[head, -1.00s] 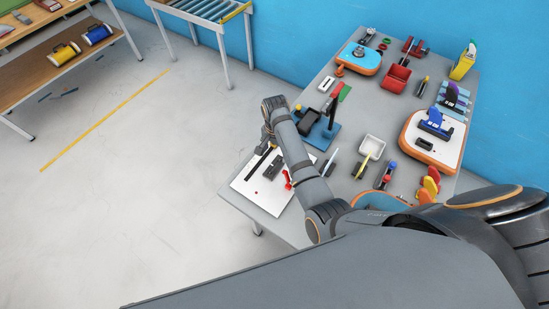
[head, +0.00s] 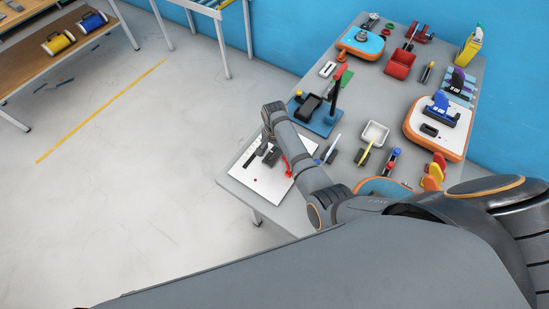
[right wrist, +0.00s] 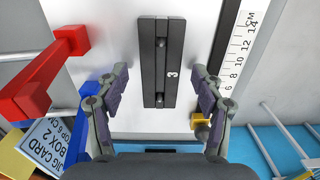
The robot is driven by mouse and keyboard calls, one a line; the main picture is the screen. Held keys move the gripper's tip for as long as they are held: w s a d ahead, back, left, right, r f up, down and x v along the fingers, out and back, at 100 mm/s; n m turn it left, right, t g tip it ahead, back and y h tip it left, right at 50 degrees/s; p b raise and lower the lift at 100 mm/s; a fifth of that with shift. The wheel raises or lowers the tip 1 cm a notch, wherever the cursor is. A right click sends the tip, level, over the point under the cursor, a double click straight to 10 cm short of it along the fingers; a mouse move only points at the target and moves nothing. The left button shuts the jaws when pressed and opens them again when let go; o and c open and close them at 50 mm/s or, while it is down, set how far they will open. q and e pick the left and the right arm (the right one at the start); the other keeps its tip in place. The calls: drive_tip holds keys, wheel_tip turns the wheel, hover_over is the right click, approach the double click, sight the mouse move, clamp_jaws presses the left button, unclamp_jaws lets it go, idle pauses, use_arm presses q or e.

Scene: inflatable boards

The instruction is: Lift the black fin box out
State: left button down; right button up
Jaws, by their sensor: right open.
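My left gripper is not in view.
A red clamp handle (right wrist: 48,75) stands left of the box. A ruler (right wrist: 238,50) lies to its right. A jig card (right wrist: 48,143) is at lower left. On the grey table are a blue stand (head: 322,121), a white tray (head: 376,133) and an orange-edged board (head: 440,112).

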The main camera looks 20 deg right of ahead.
drive_tip(key=shift+f, duration=0.2)
drive_tip(key=c, duration=1.3)
drive_tip(key=shift+r, duration=0.1)
